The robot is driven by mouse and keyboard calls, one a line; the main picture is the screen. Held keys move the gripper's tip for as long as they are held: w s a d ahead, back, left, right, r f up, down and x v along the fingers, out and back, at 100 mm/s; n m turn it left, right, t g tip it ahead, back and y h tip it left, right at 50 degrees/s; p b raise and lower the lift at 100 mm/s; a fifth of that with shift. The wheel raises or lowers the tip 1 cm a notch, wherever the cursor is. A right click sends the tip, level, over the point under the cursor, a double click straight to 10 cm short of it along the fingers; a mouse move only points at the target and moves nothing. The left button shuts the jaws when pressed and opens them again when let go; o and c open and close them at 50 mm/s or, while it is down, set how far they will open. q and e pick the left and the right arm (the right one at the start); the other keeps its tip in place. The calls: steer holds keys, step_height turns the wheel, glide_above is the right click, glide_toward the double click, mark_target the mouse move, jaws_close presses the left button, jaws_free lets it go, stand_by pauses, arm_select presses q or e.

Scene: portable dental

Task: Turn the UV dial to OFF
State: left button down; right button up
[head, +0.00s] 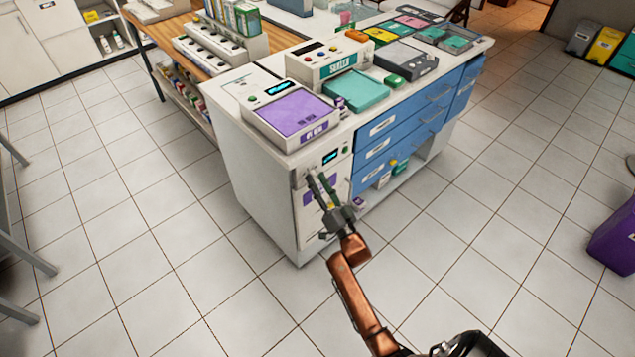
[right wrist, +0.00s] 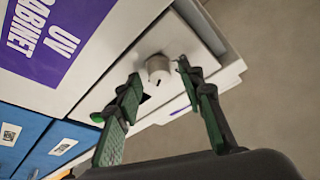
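The UV cabinet (head: 280,195) is the white end of the counter, with a lit display (head: 330,157) and a purple label (right wrist: 60,35) reading "UV CABINET". The dial (right wrist: 158,68) is a small pale round knob on its front, with a dark mark on its rim. My right gripper (right wrist: 160,75) is open, its green-padded fingertips on either side of the dial. I cannot tell whether they touch it. In the head view my right gripper (head: 318,183) is at the cabinet front and the dial is hard to make out. My left gripper is not in view.
A purple-topped device (head: 290,113) and a teal-topped device (head: 357,92) stand on the counter above. Blue drawers (head: 400,133) adjoin the cabinet on the right. A purple bin (head: 615,240) stands at far right. The tiled floor around the counter is mostly clear.

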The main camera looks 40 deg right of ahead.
jaws_close()
